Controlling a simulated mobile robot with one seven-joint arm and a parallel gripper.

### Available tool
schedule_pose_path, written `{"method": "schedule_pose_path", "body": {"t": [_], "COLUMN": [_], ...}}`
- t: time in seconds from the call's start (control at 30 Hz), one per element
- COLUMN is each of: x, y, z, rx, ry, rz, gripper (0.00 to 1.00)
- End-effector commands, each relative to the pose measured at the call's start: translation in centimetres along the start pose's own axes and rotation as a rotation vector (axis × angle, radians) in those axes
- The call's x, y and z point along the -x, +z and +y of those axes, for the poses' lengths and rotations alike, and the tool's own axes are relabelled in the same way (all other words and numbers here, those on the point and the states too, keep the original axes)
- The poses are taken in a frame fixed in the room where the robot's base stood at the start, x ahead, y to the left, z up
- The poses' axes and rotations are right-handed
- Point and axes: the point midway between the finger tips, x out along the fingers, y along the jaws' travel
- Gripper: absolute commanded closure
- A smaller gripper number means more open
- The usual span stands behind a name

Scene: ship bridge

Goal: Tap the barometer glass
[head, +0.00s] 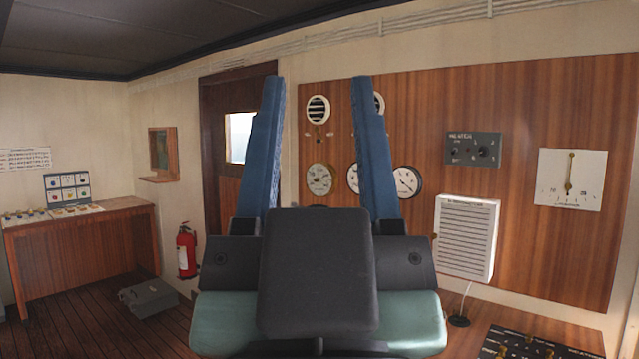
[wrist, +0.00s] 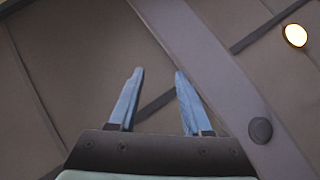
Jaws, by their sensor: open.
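My gripper (head: 318,82) is raised large in front of the head camera, its two blue fingers apart and empty. In the wrist view my gripper (wrist: 158,72) is open, pointing at the dark ceiling panels. Behind it, the wooden wall panel bears round dials: a cream one (head: 319,179) left of the right finger, a white one (head: 407,182) right of it, and one partly hidden by that finger (head: 353,177). I cannot tell which dial is the barometer; their lettering is too small to read. My gripper does not appear to touch any dial.
A white speaker box (head: 466,238), a grey switch box (head: 473,149) and a square white gauge (head: 570,180) are on the panel at right. A dark console (head: 540,345) is below. A fire extinguisher (head: 186,251), grey case (head: 148,298) and wooden desk (head: 85,252) are at left.

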Motion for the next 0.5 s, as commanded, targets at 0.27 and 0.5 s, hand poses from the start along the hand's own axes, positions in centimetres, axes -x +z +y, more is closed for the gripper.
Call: {"method": "schedule_pose_path", "body": {"t": [0.27,0.5], "x": [0.00,0.00], "y": [0.01,0.01], "z": [0.01,0.01], "rx": [0.000,0.000], "ry": [0.000,0.000], "rz": [0.000,0.000], "gripper": [1.00,1.00]}}
